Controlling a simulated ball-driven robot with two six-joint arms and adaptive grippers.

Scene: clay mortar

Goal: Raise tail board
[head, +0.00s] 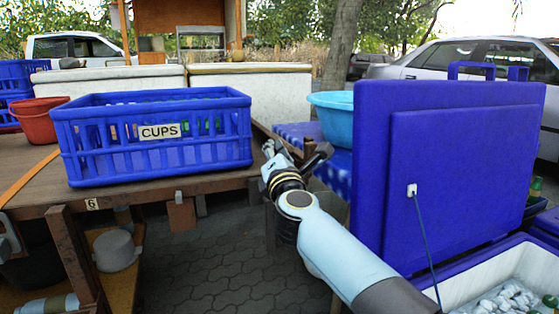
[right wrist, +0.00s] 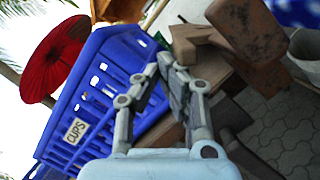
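No part is marked as the tail board, and I cannot tell which piece it is. A brown wooden deck (head: 215,184) carries the blue CUPS crate (head: 90,150), and a small wooden block (head: 181,215) hangs below its front edge. My right gripper (head: 270,150) is just right of the crate, apart from it; it also shows in the right wrist view (right wrist: 167,68). Its fingertips are close together with nothing visible between them. Brown wooden pieces (right wrist: 255,28) lie just beyond it. A grey piece (head: 8,238) at the left edge may be my left gripper, mostly cut off.
A tall blue lid (head: 460,185) stands over an open cooler (head: 435,296) of ice at right, with a cord hanging down. A turquoise basin (head: 332,118) sits behind. A red bucket (head: 38,118) stands left. A pot (head: 117,250) sits under the deck. Paving below is clear.

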